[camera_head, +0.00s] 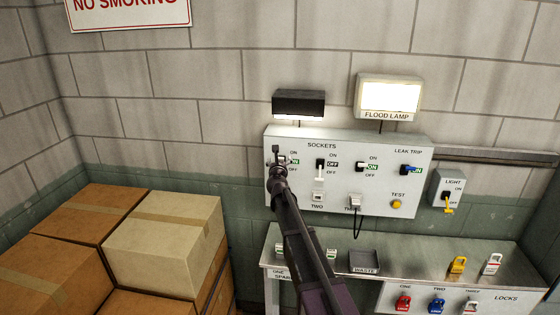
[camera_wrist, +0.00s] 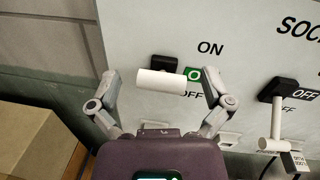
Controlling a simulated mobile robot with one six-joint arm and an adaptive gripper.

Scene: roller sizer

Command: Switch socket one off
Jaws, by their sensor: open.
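The grey SOCKETS panel (camera_head: 300,140) is on the wall. In the wrist view the socket one switch has a black base (camera_wrist: 164,62) and a white cylindrical handle (camera_wrist: 160,81) pointing toward me. A green label (camera_wrist: 193,74), partly hidden, shows an "O" beside it, between the printed ON and OFF. My gripper (camera_wrist: 163,82) is open, one finger on each side of the handle with a visible gap on both sides. In the head view my gripper (camera_head: 278,168) covers most of this switch; part of its green label (camera_head: 295,161) shows.
The socket two switch (camera_head: 320,163) to the right reads OFF, its white handle down. A third switch (camera_head: 361,167) shows green ON. A blue LEAK TRIP switch (camera_head: 408,169) and yellow TEST button (camera_head: 396,204) are farther right. Boxes (camera_head: 165,245) stand left; a metal shelf (camera_head: 420,258) is below.

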